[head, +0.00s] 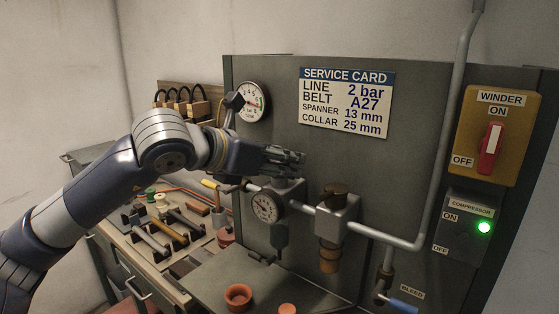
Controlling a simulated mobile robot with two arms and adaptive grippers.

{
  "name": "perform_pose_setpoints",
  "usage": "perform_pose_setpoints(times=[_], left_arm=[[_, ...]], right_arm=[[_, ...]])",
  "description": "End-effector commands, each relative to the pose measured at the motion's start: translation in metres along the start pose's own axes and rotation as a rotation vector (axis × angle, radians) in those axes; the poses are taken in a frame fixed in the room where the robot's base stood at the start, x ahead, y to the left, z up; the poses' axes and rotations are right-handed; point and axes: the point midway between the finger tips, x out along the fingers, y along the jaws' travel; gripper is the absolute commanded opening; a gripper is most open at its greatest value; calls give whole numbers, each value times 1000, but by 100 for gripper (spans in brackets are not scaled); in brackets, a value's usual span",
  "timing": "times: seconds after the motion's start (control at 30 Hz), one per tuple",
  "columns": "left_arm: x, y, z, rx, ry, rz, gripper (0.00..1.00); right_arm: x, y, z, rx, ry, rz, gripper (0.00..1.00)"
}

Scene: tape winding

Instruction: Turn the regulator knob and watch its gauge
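The small round regulator gauge (267,207) faces me on the front of the grey regulator body (290,195), which sits on the pipe. Its dial is too small to read. My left gripper (296,157) is just above the regulator, fingers pointing right. It covers the top of the regulator, so I cannot see the knob clearly or tell whether the fingers touch it. I cannot tell whether the fingers are open or shut. A larger white gauge (252,101) is higher on the panel. The service card (346,101) reads line 2 bar. My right gripper is out of view.
A brown-capped unit (334,215) stands right of the regulator on the pipe (385,237). The compressor box (469,226) shows a lit green lamp; the winder switch (494,137) is above it. A tool-covered bench (165,230) is at left. A blue-handled bleed valve (402,305) is low right.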

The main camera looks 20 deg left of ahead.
Motion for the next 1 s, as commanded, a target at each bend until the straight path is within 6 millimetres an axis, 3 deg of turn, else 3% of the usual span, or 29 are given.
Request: perform_pose_setpoints(times=[0.27, 0.7, 1.0], left_arm=[[-12, 1, 1, 0, -3, 1, 41], [-99, 1, 0, 1, -2, 4, 41], [-120, 0, 0, 0, 1, 0, 41]], right_arm=[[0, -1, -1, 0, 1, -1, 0], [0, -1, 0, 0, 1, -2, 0], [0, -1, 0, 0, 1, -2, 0]])
